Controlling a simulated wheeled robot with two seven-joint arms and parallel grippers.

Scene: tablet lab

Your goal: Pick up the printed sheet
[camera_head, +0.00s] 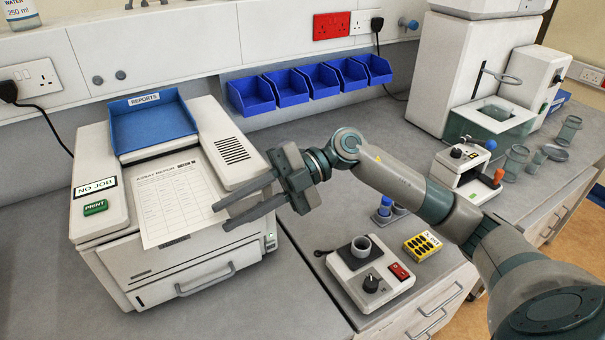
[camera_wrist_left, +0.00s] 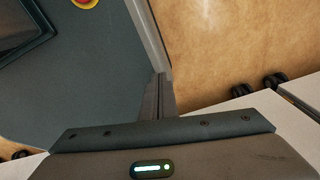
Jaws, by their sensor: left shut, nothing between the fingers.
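The printed sheet (camera_head: 172,206), a white page headed as an assay report, lies on the sloping front of the white printer (camera_head: 98,238), its lower edge overhanging the front. My right gripper (camera_head: 221,218) reaches in from the right in the head view, its two fingers apart. The upper fingertip overlaps the sheet's right edge in the picture and the lower one is just below it. I cannot tell whether either touches the sheet. My left gripper (camera_wrist_left: 164,84) shows in the left wrist view, shut and empty, away from the sheet.
A blue reports tray (camera_head: 152,125) sits on top of the printer. A green print button (camera_head: 95,207) is at its left. A small device with a cup (camera_head: 361,247) and a yellow rack (camera_head: 422,245) stand below my right arm. The bench left of the printer is clear.

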